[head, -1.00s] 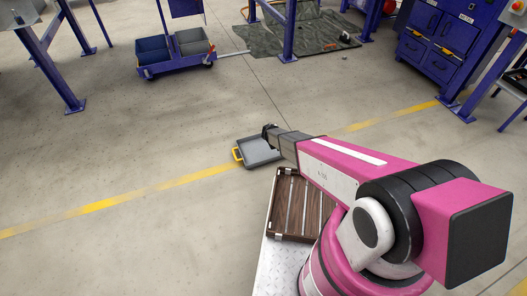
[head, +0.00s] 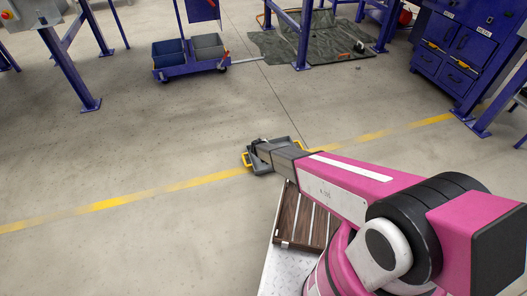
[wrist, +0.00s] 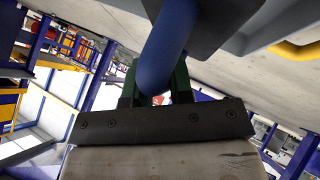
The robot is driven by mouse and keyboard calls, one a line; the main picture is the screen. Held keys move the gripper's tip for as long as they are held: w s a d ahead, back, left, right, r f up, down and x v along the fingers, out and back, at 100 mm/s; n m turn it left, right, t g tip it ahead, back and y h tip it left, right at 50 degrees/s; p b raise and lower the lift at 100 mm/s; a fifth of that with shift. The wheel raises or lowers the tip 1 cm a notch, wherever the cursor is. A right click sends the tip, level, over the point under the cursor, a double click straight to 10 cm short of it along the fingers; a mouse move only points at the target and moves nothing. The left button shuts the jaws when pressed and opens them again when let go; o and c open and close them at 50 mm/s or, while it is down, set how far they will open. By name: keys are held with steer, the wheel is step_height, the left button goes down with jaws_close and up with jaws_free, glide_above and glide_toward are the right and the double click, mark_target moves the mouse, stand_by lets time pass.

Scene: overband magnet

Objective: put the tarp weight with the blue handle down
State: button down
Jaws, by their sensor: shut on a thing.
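My gripper (wrist: 153,90) is shut on a thick blue handle (wrist: 168,48), which stands between its dark green fingers in the wrist view. Part of the tarp weight's dark body (wrist: 217,18) shows beside the handle; the rest is out of view. In the head view my gripper (head: 260,151) is over a grey tray with yellow handles (head: 289,142), and my arm covers part of it. The weight is hard to make out there. I cannot tell whether it touches the tray.
The tray is on the concrete floor by a yellow line (head: 110,204). A dark wooden slatted rack (head: 291,222) lies on the metal deck close to my arm. A blue cart with grey bins (head: 190,60) and a dark tarp (head: 335,45) are farther back. Floor at left is clear.

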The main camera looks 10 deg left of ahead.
steer(key=shift+a+f, duration=0.2)
steer(key=shift+f, duration=1.8)
steer(key=shift+f, duration=0.15)
steer(key=c, duration=1)
jaws_free()
